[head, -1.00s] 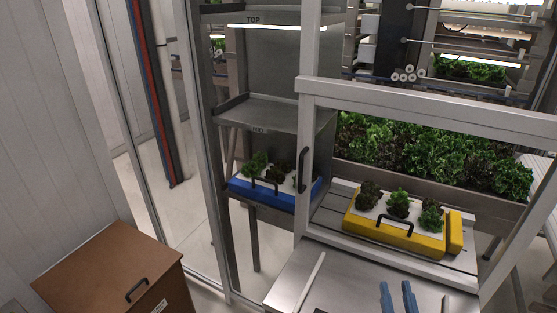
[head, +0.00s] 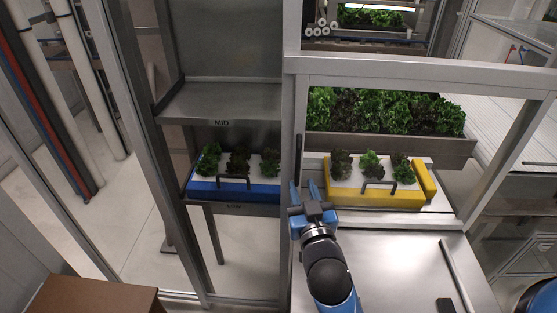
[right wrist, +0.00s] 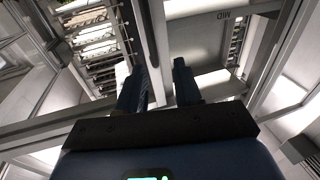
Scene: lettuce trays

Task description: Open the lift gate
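The lift gate's grey frame (head: 420,75) has a crossbar and a left post, with a dark upright handle (head: 298,155) on that post. My right gripper (head: 305,188) is just below the handle, in front of the post. Its two blue fingers point up and stand apart. In the right wrist view, the fingers (right wrist: 160,85) are also apart, with nothing clearly held between them; a dark upright bar runs beside the left finger. I cannot tell whether the fingers touch the gate. My left gripper is out of view.
Left of the post, a blue lettuce tray (head: 235,190) sits on the low shelf, under the MID shelf (head: 215,103). Right of it, a yellow lettuce tray (head: 375,198) stands behind the frame. A steel worktop (head: 400,255) lies in front. A brown box (head: 90,298) is at lower left.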

